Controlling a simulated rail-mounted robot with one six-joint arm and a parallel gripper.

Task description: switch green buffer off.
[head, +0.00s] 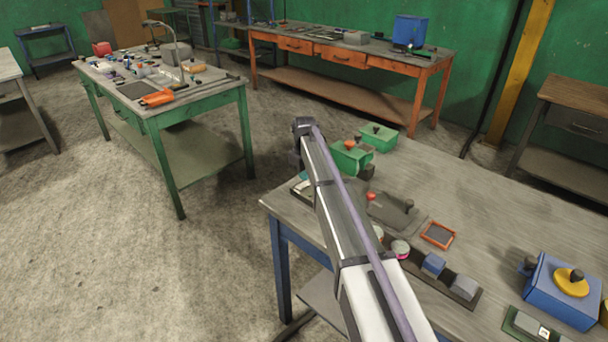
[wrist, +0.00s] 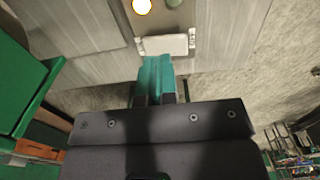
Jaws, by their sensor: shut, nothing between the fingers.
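In the head view, a green box-shaped machine (head: 351,157) with an orange-brown top piece stands at the far left of the near bench, beside my arm's end. A second green box-shaped machine (head: 379,135) stands just behind it; I cannot tell which is the buffer. In the wrist view, my gripper (wrist: 157,62) is shut and empty, its teal fingertips just below a white switch-like plate (wrist: 166,45) on a grey surface. I cannot tell whether they touch. A glowing yellow-white lamp (wrist: 142,6) and a dull green round piece (wrist: 174,3) sit above the plate.
A green wall-like part (wrist: 32,100) is close at the left in the wrist view. The near bench also holds an orange-rimmed tray (head: 452,242) and a blue machine with a yellow disc (head: 562,290). Bare bench top lies right of the green machines.

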